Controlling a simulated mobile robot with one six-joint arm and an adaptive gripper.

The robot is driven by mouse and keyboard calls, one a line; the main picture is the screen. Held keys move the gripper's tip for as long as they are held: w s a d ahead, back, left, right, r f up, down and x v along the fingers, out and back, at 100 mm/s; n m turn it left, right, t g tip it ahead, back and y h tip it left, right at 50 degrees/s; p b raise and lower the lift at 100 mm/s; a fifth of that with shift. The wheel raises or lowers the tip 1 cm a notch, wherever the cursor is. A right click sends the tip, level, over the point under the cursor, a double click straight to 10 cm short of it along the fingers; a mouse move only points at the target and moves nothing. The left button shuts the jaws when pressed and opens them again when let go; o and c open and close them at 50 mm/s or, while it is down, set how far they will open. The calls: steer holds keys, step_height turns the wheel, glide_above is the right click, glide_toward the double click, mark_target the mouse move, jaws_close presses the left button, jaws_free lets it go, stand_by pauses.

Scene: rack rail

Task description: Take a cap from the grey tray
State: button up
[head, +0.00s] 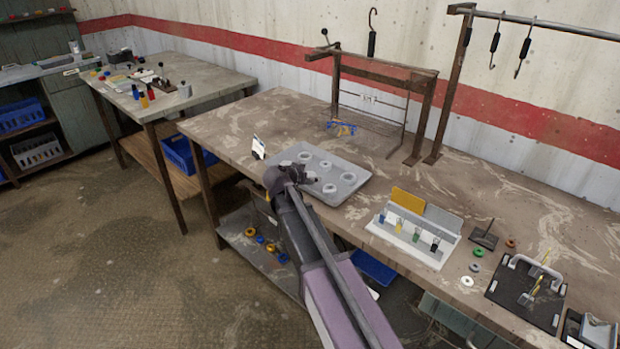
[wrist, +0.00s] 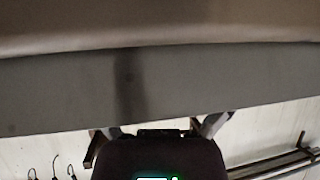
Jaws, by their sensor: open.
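The grey tray (head: 352,189) lies on the long workbench in the head view. Several pale, round caps (head: 325,164) sit spaced apart in it. My gripper (head: 296,176) is at the tray's near left side, and my arm hides part of that edge. In the wrist view my gripper (wrist: 158,132) shows at the bottom with its fingers spread apart and nothing seen between them. No cap can be made out in the wrist view. Whether the gripper touches the tray cannot be told.
A rusty frame (head: 424,115) stands behind the tray. A white rack with colored pieces (head: 415,228) is to the right. A small white card (head: 259,146) stands left of the tray. A blurred grey band (wrist: 60,90) crosses the wrist view. The bench left of the tray is mostly clear.

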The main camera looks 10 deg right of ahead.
steer(key=c, duration=1)
steer(key=shift+r, duration=0.1)
step_height(320, 180, up, 3)
steer(key=p, duration=0.3)
steer(key=shift+r, duration=0.2)
steer(key=s+a+p, duration=0.1)
steer(key=s+a, duration=0.1)
steer(key=s, duration=0.5)
steer(key=s+a+r+p, duration=0.1)
steer(key=s+a, duration=0.1)
steer(key=s, duration=0.6)
steer(key=shift+s+r, duration=0.2)
steer(key=shift+a, duration=0.1)
steer(key=shift+r, duration=0.1)
